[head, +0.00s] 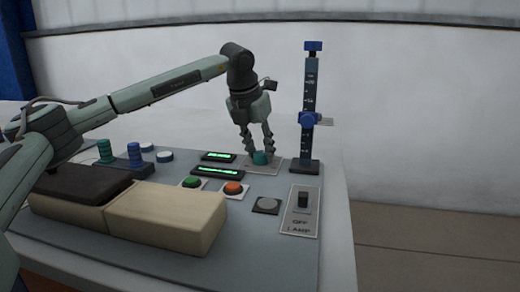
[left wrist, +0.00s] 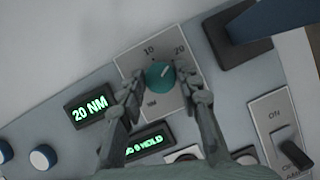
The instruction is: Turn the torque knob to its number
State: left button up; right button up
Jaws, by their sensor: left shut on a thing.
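The teal torque knob (head: 260,158) sits on a pale plate (head: 281,165) on the console, near its far edge. In the left wrist view the knob (left wrist: 160,75) has a white pointer line slanting up and right, roughly towards the printed 20. A 10 is printed above the knob. My left gripper (head: 258,152) comes down from above, with its fingers shut on the knob from both sides. A dark display (left wrist: 90,108) reads 20 NM in green. My right gripper is not in view.
A slide post (head: 309,110) with blue parts stands right of the knob. Green (head: 192,182) and orange (head: 233,188) buttons and a lamp switch (head: 303,200) lie nearer. A second display (head: 217,171), a tan block (head: 165,217) and blue and green pegs are also on the console.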

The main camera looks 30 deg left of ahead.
pick_arm(q)
jog(key=o, duration=1.2)
jog(key=shift+c, duration=0.2)
jog(key=v, duration=1.2)
